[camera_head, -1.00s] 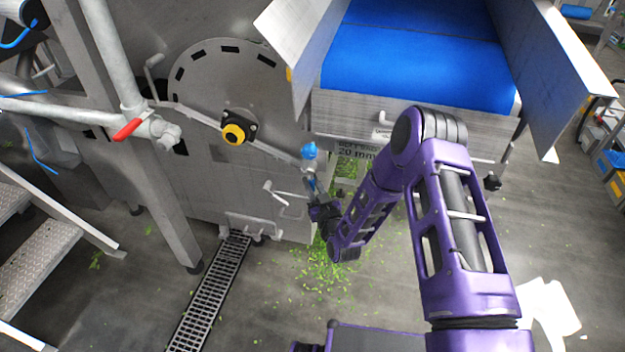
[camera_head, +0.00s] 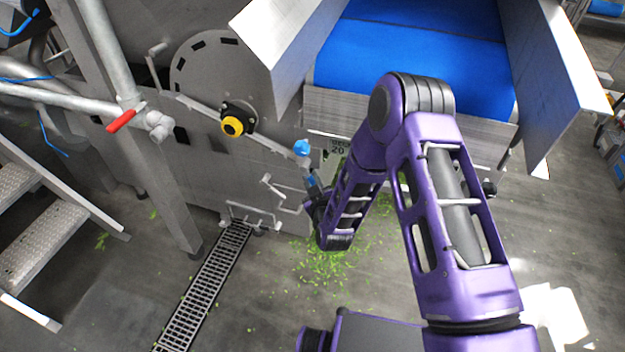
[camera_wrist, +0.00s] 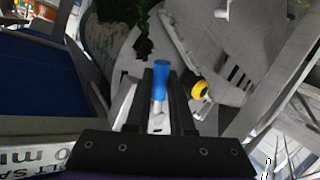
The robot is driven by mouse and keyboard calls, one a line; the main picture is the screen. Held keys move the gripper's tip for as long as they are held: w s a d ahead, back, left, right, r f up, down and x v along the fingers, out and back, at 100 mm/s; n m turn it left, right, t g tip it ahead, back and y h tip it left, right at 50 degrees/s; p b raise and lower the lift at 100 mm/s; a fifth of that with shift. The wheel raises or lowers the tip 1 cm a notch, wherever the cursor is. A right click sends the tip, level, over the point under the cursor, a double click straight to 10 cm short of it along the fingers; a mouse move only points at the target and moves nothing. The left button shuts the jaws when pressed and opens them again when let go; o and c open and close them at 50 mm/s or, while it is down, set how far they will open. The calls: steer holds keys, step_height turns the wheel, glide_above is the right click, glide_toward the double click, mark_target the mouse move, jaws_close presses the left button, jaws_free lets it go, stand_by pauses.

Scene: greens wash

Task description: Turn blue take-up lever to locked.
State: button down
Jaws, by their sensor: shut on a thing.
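The blue take-up lever (camera_head: 302,147) shows in the head view at the lower right of the round grey end plate, beside the sign under the belt. Its blue grip (camera_wrist: 161,75) and a short bright metal shaft show in the wrist view between my two dark fingers. My gripper (camera_wrist: 160,95) is shut on the lever, with one finger on each side. In the head view my gripper (camera_head: 312,184) is small and partly hidden by my purple arm, just below the blue knob. No readable locked mark shows.
A yellow-and-black hub (camera_head: 232,125) sits on the round plate (camera_head: 195,65). The blue belt (camera_head: 415,58) with metal side guards is above. A red-handled pipe valve (camera_head: 121,121) is at left. Green scraps lie on the floor near a drain grate (camera_head: 205,290).

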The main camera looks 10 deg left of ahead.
steer(key=shift+d+n+h, duration=0.25)
steer(key=shift+n+h, duration=0.05)
steer(key=shift+h, duration=0.1)
steer(key=c, duration=0.8)
jaws_free()
steer(key=shift+s+r, duration=0.1)
steer(key=shift+s, duration=0.05)
steer(key=p+v, duration=0.1)
steer(key=v, duration=1.6)
steer(key=shift+d+r, duration=0.15)
